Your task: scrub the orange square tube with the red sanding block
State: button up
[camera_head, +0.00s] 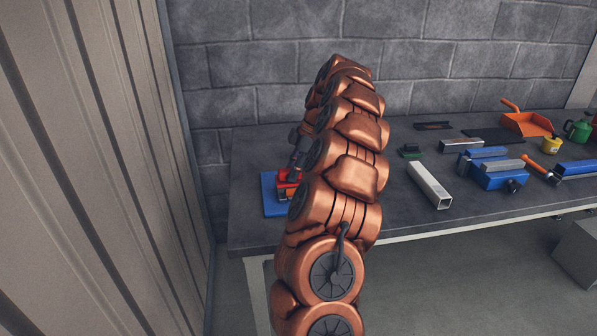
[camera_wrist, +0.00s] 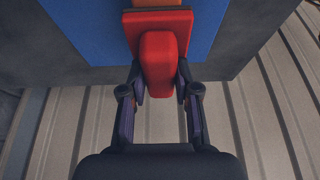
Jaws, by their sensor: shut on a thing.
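The red sanding block (camera_wrist: 158,62) has a raised grip on a flat red base. My gripper (camera_wrist: 159,84) is shut on that grip, one finger on each side. The orange square tube (camera_wrist: 157,3) shows only as a small orange piece at the top edge of the wrist view, just beyond the block's base. I cannot tell whether the block touches it. Both are over a blue mat (camera_wrist: 85,30). In the head view the red block (camera_head: 287,184) is at the left of the bench, over the blue mat (camera_head: 272,197); my arm hides the tube there.
On the grey bench (camera_head: 400,215), a pale square tube (camera_head: 430,185), a blue fixture (camera_head: 492,172), an orange dustpan (camera_head: 527,122), a yellow pot (camera_head: 550,144) and a green can (camera_head: 578,130) lie to the right. A corrugated wall (camera_head: 100,170) stands close on the left.

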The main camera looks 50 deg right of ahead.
jog(key=shift+s+d+r, duration=0.1)
jog(key=shift+s+d, duration=0.35)
jog(key=shift+d, duration=0.25)
jog(key=shift+s+d, duration=0.4)
jog(key=shift+w+a+b, duration=0.5)
jog(key=shift+w+a, duration=0.1)
jog(key=shift+a, duration=0.15)
jog(key=shift+r+p, duration=0.9)
jog(key=shift+r, duration=1.55)
jog(key=shift+f, duration=0.2)
jog(key=shift+d+b+x, duration=0.15)
jog(key=shift+b+x, duration=0.6)
jog(key=shift+x, duration=0.2)
jog(key=shift+d+b+x, duration=0.1)
jog(key=shift+b+x, duration=0.6)
jog(key=shift+x, duration=0.2)
